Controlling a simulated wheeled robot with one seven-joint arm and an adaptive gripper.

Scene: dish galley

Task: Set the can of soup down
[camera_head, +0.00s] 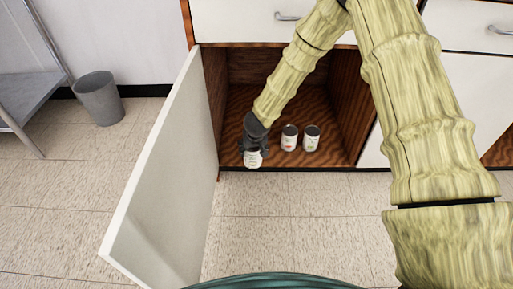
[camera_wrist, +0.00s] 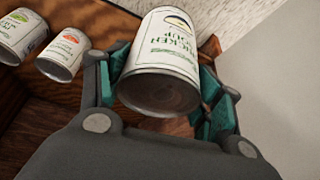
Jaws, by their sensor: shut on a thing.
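The can of soup (camera_head: 253,159) is in my gripper (camera_head: 254,149) at the front left of the open cabinet. In the wrist view the white can of soup (camera_wrist: 168,62), with "CHICKEN SOUP" on its label, sits between the teal pads of my gripper (camera_wrist: 165,85), which is shut on it. Its dark metal end faces the wrist camera. In the head view the gripper partly hides the can. I cannot tell whether it touches the cabinet floor (camera_head: 275,157).
Two other cans, one with a red mark (camera_head: 289,138) and one with a green mark (camera_head: 311,138), stand just right of the held can. The white cabinet door (camera_head: 160,180) hangs open at the left. A grey bin (camera_head: 99,98) stands farther left.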

